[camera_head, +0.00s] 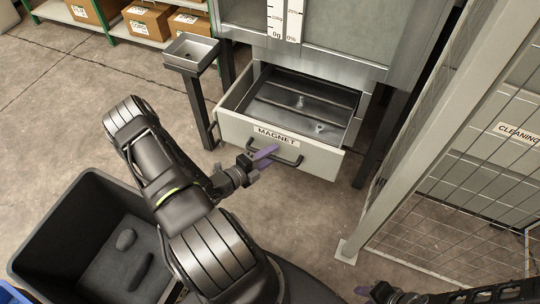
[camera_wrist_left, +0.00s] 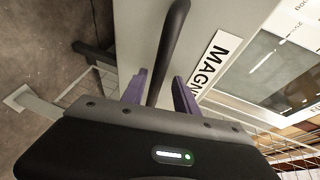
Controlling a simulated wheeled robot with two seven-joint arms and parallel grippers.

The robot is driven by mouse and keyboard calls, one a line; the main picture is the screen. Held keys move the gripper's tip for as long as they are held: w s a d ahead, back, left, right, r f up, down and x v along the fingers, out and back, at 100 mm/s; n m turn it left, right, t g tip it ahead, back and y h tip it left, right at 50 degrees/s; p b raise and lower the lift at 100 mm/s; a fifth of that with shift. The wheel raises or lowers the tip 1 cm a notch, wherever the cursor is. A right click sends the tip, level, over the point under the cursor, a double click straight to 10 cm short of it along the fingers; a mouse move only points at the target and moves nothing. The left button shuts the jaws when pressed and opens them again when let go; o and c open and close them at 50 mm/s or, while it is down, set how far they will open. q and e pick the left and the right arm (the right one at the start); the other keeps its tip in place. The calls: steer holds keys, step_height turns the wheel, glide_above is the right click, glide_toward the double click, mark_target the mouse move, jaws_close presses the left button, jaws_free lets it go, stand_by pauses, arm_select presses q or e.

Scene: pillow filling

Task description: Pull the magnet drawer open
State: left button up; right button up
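The magnet drawer (camera_head: 318,158) is a pale box labelled MAGNET, standing out from the metal cabinet with its inside showing. Its dark bar handle (camera_head: 290,161) is on the front; the handle also shows in the left wrist view (camera_wrist_left: 170,45). My left gripper (camera_head: 265,153) is at the handle.
A small metal tray on a post (camera_head: 191,53) stands left of the drawer. A mesh fence with a pale post (camera_head: 420,130) is at the right. A dark bin (camera_head: 60,202) with grey lumps is at lower left. Cardboard boxes (camera_head: 146,22) sit on a shelf behind.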

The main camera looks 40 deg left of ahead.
arm_select(q)
steer(key=o, duration=0.7)
steer(key=r, duration=0.3)
steer(key=r+p, duration=0.1)
steer(key=r, duration=0.4)
steer(key=shift+w+r, duration=0.3)
steer(key=shift+r, duration=0.05)
steer(key=shift+r+p, duration=0.35)
steer(key=shift+r, duration=0.2)
steer(key=s+f+g+p, duration=0.1)
steer(key=s+f+g, duration=0.1)
steer(key=s, duration=0.4)
steer(key=shift+s+f+p, duration=0.15)
steer(key=shift+f+p, duration=0.15)
steer(key=shift+f, duration=0.45)
steer(key=shift+v, duration=0.85)
steer(key=c, duration=0.7)
steer(key=shift+s+f+p, duration=0.1)
steer(key=shift+s+p, duration=0.45)
steer(key=shift+s, duration=1.15)
steer(key=shift+h, duration=0.3)
steer(key=shift+d, duration=0.1)
